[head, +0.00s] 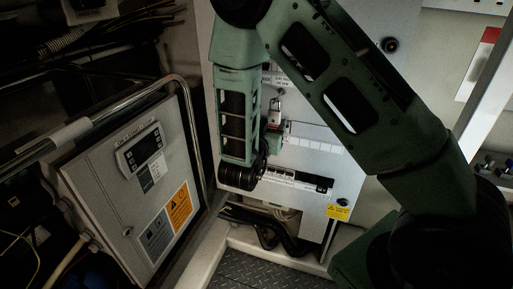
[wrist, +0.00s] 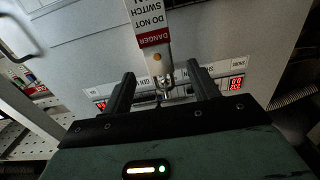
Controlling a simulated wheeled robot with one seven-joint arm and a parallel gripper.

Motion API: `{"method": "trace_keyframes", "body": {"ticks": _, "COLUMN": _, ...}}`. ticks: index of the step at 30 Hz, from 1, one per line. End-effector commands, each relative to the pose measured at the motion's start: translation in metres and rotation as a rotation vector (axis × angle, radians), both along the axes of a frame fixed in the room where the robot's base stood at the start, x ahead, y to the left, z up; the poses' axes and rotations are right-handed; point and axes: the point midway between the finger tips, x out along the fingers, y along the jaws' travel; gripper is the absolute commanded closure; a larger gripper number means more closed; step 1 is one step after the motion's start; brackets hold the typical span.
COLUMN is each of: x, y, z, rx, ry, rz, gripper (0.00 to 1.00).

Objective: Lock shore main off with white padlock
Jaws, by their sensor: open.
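My gripper (wrist: 161,76) is open in the wrist view, with its two dark fingers on either side of a small metal fitting (wrist: 166,84). A pale tag (wrist: 150,20) with a red DANGER band and the words DO NOT SWITCH shows upside down just beyond the fingers. In the head view a small pale piece with a metal loop (head: 276,112) hangs on the grey panel (head: 348,195), next to my gripper end; I cannot tell whether it is the white padlock or the tag. The shore main switch is not clearly visible, partly hidden by my arm.
A grey control box (head: 110,200) with a small display and a warning label stands open at left, beside a chrome rail (head: 190,100). Red digit readouts (wrist: 236,82) show on the panel near my right finger. Dark cables (head: 265,228) lie below the panel.

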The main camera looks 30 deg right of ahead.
Motion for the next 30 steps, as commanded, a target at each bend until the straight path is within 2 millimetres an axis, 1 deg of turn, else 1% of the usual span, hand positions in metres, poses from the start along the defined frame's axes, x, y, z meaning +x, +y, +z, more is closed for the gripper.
{"method": "trace_keyframes", "body": {"ticks": 1, "x": -0.007, "y": 0.011, "z": -0.004, "rx": -0.001, "ry": -0.001, "rz": 0.006, "gripper": 0.4}}
{"method": "trace_keyframes", "body": {"ticks": 3, "x": -0.018, "y": 0.025, "z": -0.004, "rx": 0.001, "ry": -0.001, "rz": 0.006, "gripper": 0.4}}
{"method": "trace_keyframes", "body": {"ticks": 9, "x": -0.046, "y": 0.061, "z": -0.003, "rx": 0.001, "ry": -0.001, "rz": 0.006, "gripper": 0.4}}
{"method": "trace_keyframes", "body": {"ticks": 15, "x": -0.067, "y": 0.086, "z": -0.002, "rx": 0.001, "ry": -0.001, "rz": 0.002, "gripper": 0.4}}
{"method": "trace_keyframes", "body": {"ticks": 19, "x": -0.074, "y": 0.094, "z": -0.001, "rx": -0.001, "ry": -0.001, "rz": 0.001, "gripper": 0.4}}
{"method": "trace_keyframes", "body": {"ticks": 24, "x": -0.077, "y": 0.097, "z": 0.0, "rx": -0.001, "ry": 0.0, "rz": -0.001, "gripper": 0.4}}
{"method": "trace_keyframes", "body": {"ticks": 27, "x": -0.077, "y": 0.097, "z": 0.0, "rx": -0.001, "ry": 0.0, "rz": -0.001, "gripper": 0.4}}
{"method": "trace_keyframes", "body": {"ticks": 30, "x": -0.069, "y": 0.104, "z": -0.006, "rx": 0.069, "ry": 0.022, "rz": 0.049, "gripper": 0.4}}
